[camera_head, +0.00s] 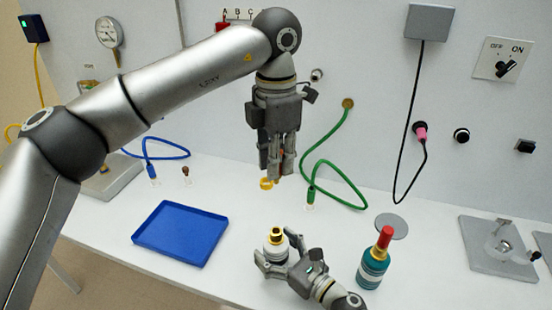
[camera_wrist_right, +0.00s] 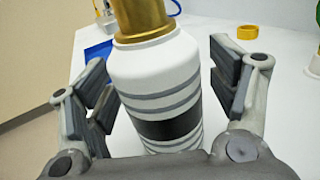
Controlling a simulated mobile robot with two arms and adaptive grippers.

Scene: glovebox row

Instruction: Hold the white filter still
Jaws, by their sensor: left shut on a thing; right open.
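The white filter (camera_head: 274,246) stands upright on the bench, with a gold fitting on top. In the right wrist view the white filter (camera_wrist_right: 155,85) shows grey bands and a wide dark band. My right gripper (camera_head: 272,254) is open, with its fingers on either side of the filter; gaps show between the pads and its wall in the wrist view. My left gripper (camera_head: 276,172) points down above and behind the filter. It is shut on a small orange-brown thing (camera_head: 282,154), mostly hidden by the fingers.
A yellow ring (camera_head: 267,184) shows by the left fingertips; a yellow ring (camera_wrist_right: 247,31) lies on the bench in the wrist view. A teal bottle with a red top (camera_head: 374,265) stands right of my right gripper. A blue tray (camera_head: 180,233) lies left. A green hose (camera_head: 325,163) hangs behind.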

